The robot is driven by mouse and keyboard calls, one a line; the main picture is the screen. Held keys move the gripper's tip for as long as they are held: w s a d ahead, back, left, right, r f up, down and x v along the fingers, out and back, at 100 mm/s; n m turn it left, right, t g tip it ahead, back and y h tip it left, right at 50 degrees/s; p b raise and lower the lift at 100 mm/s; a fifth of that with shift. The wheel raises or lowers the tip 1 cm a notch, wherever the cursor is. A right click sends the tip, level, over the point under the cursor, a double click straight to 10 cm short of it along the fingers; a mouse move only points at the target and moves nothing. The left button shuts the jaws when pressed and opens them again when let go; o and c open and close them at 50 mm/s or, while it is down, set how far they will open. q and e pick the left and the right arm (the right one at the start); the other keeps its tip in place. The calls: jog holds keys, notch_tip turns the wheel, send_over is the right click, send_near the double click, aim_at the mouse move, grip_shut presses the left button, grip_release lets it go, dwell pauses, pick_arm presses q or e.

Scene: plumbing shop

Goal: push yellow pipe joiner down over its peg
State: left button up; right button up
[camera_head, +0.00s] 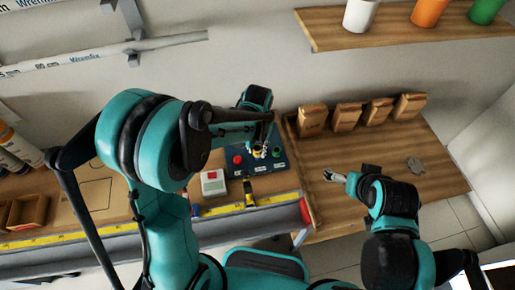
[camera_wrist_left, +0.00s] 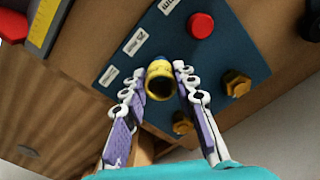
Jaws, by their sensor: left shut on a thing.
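The yellow pipe joiner (camera_wrist_left: 159,80) is between the fingers of my left gripper (camera_wrist_left: 157,84) in the left wrist view, with its dark open end facing the camera. My left gripper is shut on it, over the dark blue board (camera_wrist_left: 228,55). In the head view, the joiner (camera_head: 257,151) is small beside my left gripper (camera_head: 262,150). Its peg is hidden, so I cannot tell how far down the joiner sits. My right gripper (camera_head: 332,175) is over the wooden table at the right, away from the board; its fingers are too small to judge.
On the board are a red round part (camera_wrist_left: 200,25) and brass hex fittings (camera_wrist_left: 236,84). Several cardboard boxes (camera_head: 348,115) line the right table's back. The table's middle is mostly clear.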

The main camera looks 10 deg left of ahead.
pick_arm(q)
jog(key=shift+f, duration=0.15)
jog(key=shift+f+b, duration=0.9)
jog(key=shift+f, duration=0.15)
jog(key=o, duration=0.9)
notch_tip(320, 180, up, 12)
jog(key=shift+r, duration=0.1)
dwell(0.4)
